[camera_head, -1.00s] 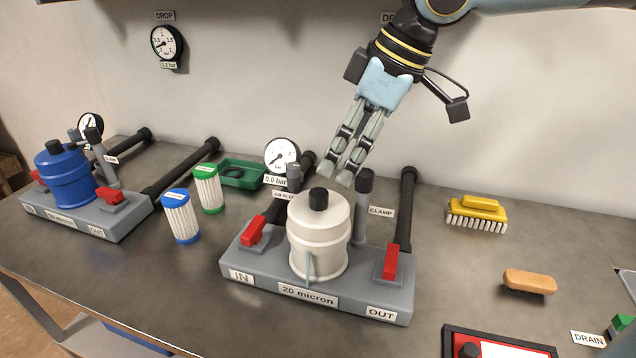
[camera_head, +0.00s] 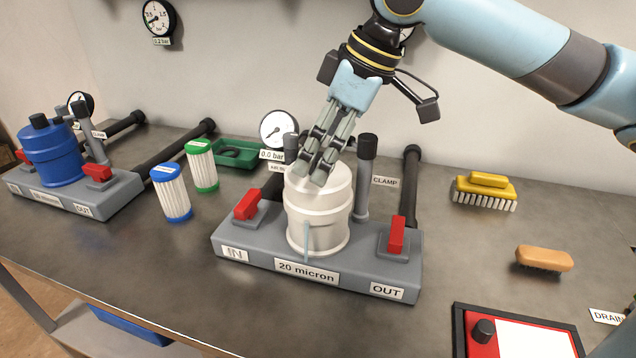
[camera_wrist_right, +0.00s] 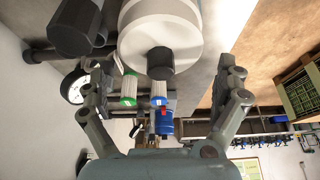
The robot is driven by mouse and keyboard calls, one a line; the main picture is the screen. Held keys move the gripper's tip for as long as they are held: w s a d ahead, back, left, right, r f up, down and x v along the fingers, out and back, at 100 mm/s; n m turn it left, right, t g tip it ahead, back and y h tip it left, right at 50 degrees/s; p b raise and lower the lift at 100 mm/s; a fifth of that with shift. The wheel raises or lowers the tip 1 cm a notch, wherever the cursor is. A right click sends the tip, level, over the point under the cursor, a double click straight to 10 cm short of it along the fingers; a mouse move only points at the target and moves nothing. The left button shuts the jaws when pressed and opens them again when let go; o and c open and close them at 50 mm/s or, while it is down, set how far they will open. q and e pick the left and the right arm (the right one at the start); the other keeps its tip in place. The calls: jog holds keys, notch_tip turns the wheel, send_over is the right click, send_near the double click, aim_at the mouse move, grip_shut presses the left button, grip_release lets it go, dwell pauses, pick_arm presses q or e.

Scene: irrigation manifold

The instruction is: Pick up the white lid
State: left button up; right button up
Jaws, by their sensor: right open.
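The white lid (camera_head: 335,192) is the top of the white filter housing (camera_head: 318,228) on the grey 20 micron base. My right gripper (camera_head: 312,172) is at the lid's top, and its fingers hide the lid's black knob in the head view. In the right wrist view the white lid (camera_wrist_right: 178,18) and its black knob (camera_wrist_right: 160,62) show between the spread fingers of the open right gripper (camera_wrist_right: 166,72). The knob appears apart from both fingers. My left gripper is not in view.
A grey clamp post (camera_head: 364,175) stands close behind the housing on the right. Red valve handles (camera_head: 396,234) flank it. A pressure gauge (camera_head: 278,130) is behind. Filter cartridges (camera_head: 171,193) and a blue housing (camera_head: 52,155) stand left; a yellow brush (camera_head: 485,190) lies right.

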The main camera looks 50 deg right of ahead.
jog(key=shift+b+x, duration=0.3)
jog(key=shift+x, duration=1.15)
jog(key=c, duration=1)
